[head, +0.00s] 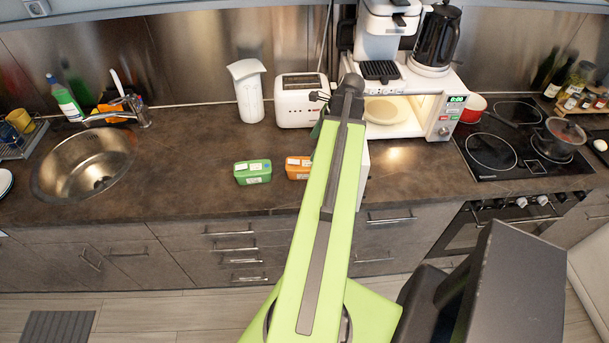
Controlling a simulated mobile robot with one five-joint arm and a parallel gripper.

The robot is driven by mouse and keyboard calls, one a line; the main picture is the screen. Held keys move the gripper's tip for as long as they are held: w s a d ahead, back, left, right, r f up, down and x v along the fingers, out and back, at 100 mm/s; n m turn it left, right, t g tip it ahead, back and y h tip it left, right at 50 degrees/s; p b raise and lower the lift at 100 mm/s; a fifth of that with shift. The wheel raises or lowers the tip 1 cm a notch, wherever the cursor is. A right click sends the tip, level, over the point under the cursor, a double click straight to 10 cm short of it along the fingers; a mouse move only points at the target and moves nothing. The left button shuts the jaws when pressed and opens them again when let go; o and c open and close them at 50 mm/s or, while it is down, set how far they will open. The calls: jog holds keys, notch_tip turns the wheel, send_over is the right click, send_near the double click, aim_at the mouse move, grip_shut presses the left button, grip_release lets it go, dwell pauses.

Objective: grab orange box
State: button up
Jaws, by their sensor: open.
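The orange box (298,168) lies on the brown countertop, just left of my green arm. Its right end is hidden behind the arm. It has a pale label on top. My arm reaches up across the middle of the head view to a dark joint in front of the toaster and microwave. I cannot make out my gripper's fingers; they appear hidden behind the arm.
A green box (252,172) sits just left of the orange one. Behind stand a white toaster (300,99), a white jug (247,90) and an open microwave (440,112). The sink (85,165) is left, the hob (510,140) right. Counter between sink and green box is clear.

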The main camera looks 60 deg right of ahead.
aim_at(305, 163)
jog(key=b+x, duration=0.4)
jog(key=x, duration=0.2)
jog(key=shift+s+f, duration=0.1)
jog(key=shift+f, duration=0.05)
jog(key=b+x, duration=0.5)
jog(key=shift+s+f, duration=0.1)
jog(key=shift+f, duration=0.1)
jog(key=shift+r, duration=0.2)
jog(key=shift+c, duration=0.2)
jog(key=c, duration=1.8)
